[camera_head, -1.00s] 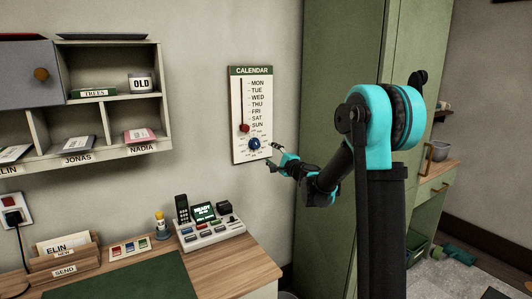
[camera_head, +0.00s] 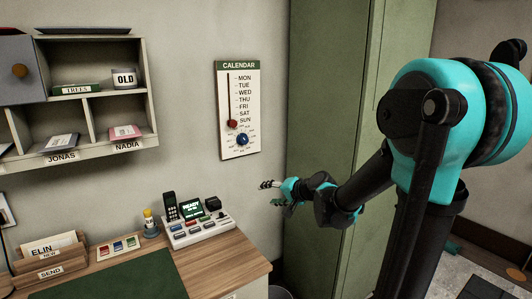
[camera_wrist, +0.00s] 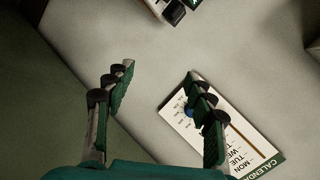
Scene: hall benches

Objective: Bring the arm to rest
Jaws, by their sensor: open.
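My gripper (camera_head: 275,192) is open and empty in front of the wall, to the lower right of the calendar board (camera_head: 238,150) in the head view. In the wrist view my gripper (camera_wrist: 158,100) shows two spread fingers with nothing between them. The calendar board (camera_wrist: 265,160) lies partly behind the right finger there. The board has a red slider (camera_head: 232,123) near SUN at the bottom of its slot and a blue knob (camera_head: 242,139) below it. In the head view the gripper is apart from the board. My arm is bent, reaching in from the right.
A wooden desk (camera_head: 222,262) below holds a button console (camera_head: 196,232), a small lamp-like bottle (camera_head: 150,222) and a letter holder (camera_head: 48,262). A wall shelf (camera_head: 80,160) hangs at left. A tall green cabinet (camera_head: 335,80) stands close behind my arm.

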